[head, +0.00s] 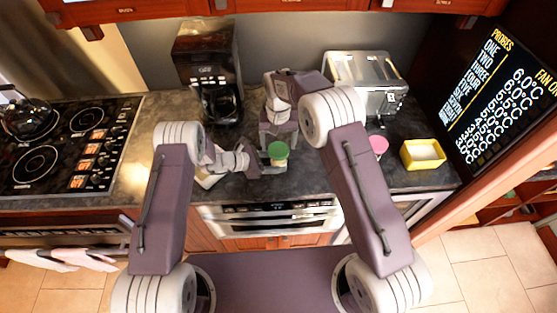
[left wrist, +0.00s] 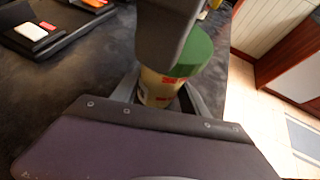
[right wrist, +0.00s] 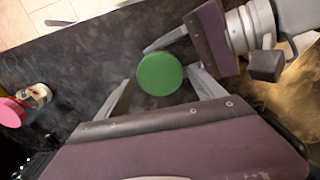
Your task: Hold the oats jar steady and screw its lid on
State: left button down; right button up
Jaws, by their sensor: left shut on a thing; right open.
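The oats jar (left wrist: 157,90) stands on the dark counter with its green lid (head: 278,150) on top. The lid also shows from above in the right wrist view (right wrist: 160,74). Whether the lid is threaded on or only resting cannot be told. My left gripper (head: 266,163) is shut on the jar body from the left side. My right gripper (right wrist: 160,88) is open above the jar, with its fingers on either side of the lid and a gap visible. In the left wrist view part of my right gripper hides some of the lid.
A jar with a pink lid (head: 379,144) and a yellow box (head: 422,154) stand to the right. A coffee maker (head: 208,70) and a toaster (head: 366,80) stand behind. The stove (head: 65,143) is at the left. The counter's front edge is close to the oats jar.

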jog(key=shift+r, duration=1.8)
pick_arm(q)
jog(key=c, duration=0.5)
grip_release()
jog(key=v, duration=1.2)
